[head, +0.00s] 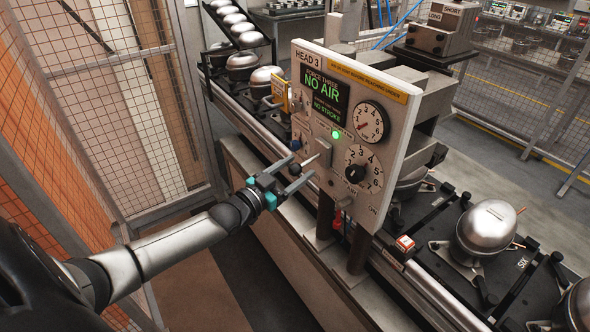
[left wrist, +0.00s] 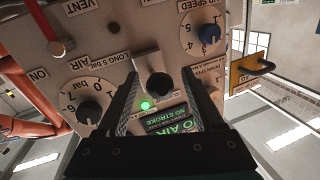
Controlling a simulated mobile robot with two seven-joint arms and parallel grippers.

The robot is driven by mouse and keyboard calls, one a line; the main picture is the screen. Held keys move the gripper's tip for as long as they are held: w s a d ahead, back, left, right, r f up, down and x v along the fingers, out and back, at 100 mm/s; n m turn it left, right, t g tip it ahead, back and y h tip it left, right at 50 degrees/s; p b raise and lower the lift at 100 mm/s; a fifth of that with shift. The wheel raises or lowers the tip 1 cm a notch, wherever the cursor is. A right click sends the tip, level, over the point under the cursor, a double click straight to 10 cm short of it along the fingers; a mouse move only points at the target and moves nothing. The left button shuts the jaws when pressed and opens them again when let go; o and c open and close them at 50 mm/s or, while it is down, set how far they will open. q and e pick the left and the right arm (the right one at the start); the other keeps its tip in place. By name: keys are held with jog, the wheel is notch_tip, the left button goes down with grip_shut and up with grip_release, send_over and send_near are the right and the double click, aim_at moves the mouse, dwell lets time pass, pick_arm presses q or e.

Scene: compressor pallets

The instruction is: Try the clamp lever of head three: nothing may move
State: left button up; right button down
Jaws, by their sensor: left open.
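The control panel (head: 397,107) marked HEAD 3 stands upright; its green screen (head: 322,91) reads NO AIR and NO STROKE. A short lever with a black ball knob (head: 295,169) sticks out of a pale plate low on its left side. My left gripper (head: 300,169) is open at this knob, a finger on either side. In the left wrist view the knob (left wrist: 159,86) shows between the open fingertips (left wrist: 159,76); I cannot tell if either finger touches it. My right gripper is not in view.
A gauge (head: 370,122), a black dial (head: 361,167) and a lit green lamp (head: 336,134) share the panel. A red-knobbed lever (left wrist: 58,48) is near VENT. Silver compressors (head: 488,227) ride pallets behind. Mesh fencing (head: 120,90) stands at left.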

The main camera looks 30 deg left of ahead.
pick_arm(q)
jog(key=shift+c, duration=0.2)
grip_shut()
dwell(1.1)
